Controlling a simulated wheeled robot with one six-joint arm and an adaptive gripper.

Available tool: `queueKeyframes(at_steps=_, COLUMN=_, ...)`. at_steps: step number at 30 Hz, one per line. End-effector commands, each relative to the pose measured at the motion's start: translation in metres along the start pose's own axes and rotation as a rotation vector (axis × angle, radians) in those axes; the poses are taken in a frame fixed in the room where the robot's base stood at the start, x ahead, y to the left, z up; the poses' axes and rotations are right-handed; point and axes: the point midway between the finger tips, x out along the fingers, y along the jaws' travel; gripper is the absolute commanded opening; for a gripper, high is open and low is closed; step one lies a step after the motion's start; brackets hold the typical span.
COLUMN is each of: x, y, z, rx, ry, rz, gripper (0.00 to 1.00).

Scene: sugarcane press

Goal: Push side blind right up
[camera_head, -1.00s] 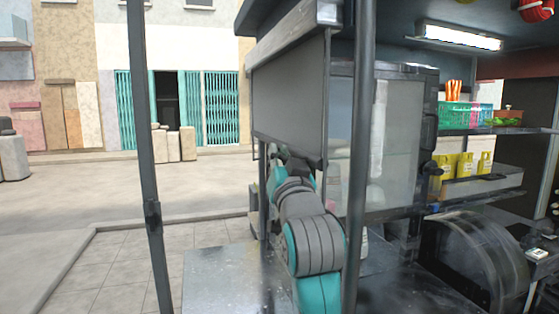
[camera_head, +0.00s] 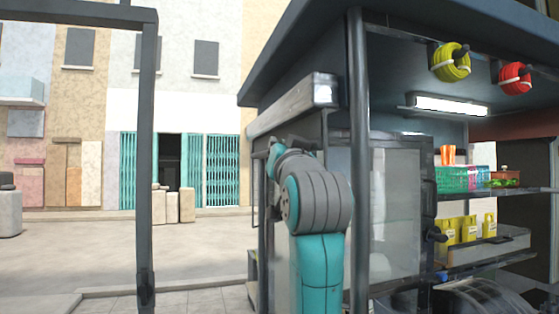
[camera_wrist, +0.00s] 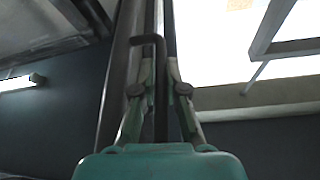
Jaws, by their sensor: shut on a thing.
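The side blind (camera_head: 310,126) is a dark grey panel under its long grey housing (camera_head: 295,106) on the stall's side. Only a short strip of it shows below the housing, partly behind my arm. My gripper (camera_wrist: 160,78) is high, close under the housing. In the wrist view its two fingers are closed around a dark bent rod (camera_wrist: 160,52), which seems to be the blind's handle. In the head view the fingertips are mostly hidden by my arm and wrist.
A dark post (camera_head: 358,160) stands just right of my arm, and another frame post (camera_head: 145,170) stands to the left. A glass cabinet (camera_head: 395,205) and shelves with a green basket (camera_head: 455,178) are inside. The street at left is open.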

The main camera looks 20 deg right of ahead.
Motion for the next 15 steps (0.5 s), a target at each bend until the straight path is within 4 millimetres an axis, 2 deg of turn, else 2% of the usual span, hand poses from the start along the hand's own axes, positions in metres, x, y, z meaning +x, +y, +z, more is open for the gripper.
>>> queueKeyframes(at_steps=9, x=0.0001, y=-0.0002, z=-0.0014, rx=0.000, ry=0.002, rz=0.000, gripper=0.00)
queueKeyframes(at_steps=10, x=0.0001, y=-0.0002, z=-0.0013, rx=0.000, ry=0.002, rz=0.000, gripper=0.19)
queueKeyframes(at_steps=11, x=0.0001, y=-0.0002, z=-0.0013, rx=0.000, ry=0.002, rz=0.000, gripper=0.23)
queueKeyframes(at_steps=15, x=0.0001, y=-0.0001, z=-0.0009, rx=0.000, ry=0.001, rz=0.000, gripper=0.23)
